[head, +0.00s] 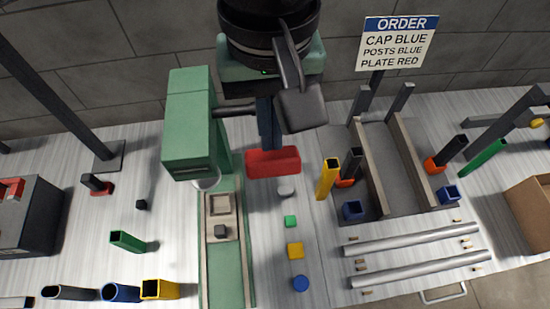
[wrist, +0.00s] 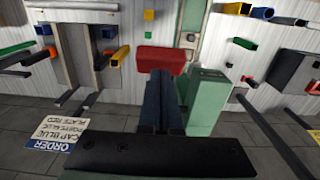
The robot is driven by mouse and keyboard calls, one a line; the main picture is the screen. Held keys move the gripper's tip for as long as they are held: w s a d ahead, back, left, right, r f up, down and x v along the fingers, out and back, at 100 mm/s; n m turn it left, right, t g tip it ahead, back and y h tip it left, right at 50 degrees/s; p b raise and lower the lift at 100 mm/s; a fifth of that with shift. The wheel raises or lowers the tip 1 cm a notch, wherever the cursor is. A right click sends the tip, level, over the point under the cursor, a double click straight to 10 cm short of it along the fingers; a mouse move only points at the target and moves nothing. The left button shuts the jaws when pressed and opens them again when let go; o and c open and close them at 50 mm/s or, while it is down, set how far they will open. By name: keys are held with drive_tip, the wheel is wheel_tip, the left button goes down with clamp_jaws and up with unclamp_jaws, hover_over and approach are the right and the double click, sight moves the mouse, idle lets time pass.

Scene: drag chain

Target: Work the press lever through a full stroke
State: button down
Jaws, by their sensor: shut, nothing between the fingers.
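The press (head: 190,125) is a green column left of centre with a green bed (head: 230,285) below it; in the wrist view its body (wrist: 208,105) stands right of my fingers. A grey shaft (head: 232,111) runs from its side. The lever's red grip (head: 273,162) lies level to the right of the press; it also shows in the wrist view (wrist: 162,60). My gripper (head: 268,143) is shut and empty, its dark fingers reaching to the red grip; its fingertips (wrist: 161,77) overlap the grip's edge. I cannot tell whether they touch it. My fingers hide the lever arm.
A pale fixture (head: 220,203) with a small dark block (head: 220,231) sits on the bed. Green (head: 290,221), yellow (head: 295,250) and blue (head: 300,283) pieces lie right of it. A yellow post (head: 327,178) and grey rails (head: 372,165) stand further right. An order sign (head: 397,42) stands behind.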

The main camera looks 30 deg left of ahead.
sight(274, 176)
drive_tip(key=shift+f, duration=0.1)
drive_tip(key=shift+f+b, duration=0.75)
drive_tip(key=shift+f, duration=0.7)
drive_tip(key=shift+s+d+f+b, duration=0.2)
drive_tip(key=shift+s+f+b, duration=0.15)
drive_tip(key=shift+f, duration=0.25)
drive_tip(key=shift+s+d+f+b, duration=0.2)
drive_tip(key=shift+f+b, duration=0.2)
drive_tip(key=shift+f, duration=0.15)
drive_tip(key=shift+f, duration=0.1)
drive_tip(key=shift+s+d+f+b, duration=0.15)
drive_tip(key=shift+s+f+b, duration=0.1)
drive_tip(key=shift+f+b, duration=0.3)
drive_tip(key=shift+s+d+f+b, duration=0.2)
drive_tip(key=shift+f+b, duration=0.1)
drive_tip(key=shift+f, duration=0.4)
drive_tip(key=shift+s+d+f+b, duration=0.1)
drive_tip(key=shift+s+f+b, duration=0.05)
drive_tip(key=shift+f+b, duration=0.45)
drive_tip(key=shift+s+d+f+b, duration=0.1)
drive_tip(key=shift+f+b, duration=0.25)
drive_tip(key=shift+f, duration=0.4)
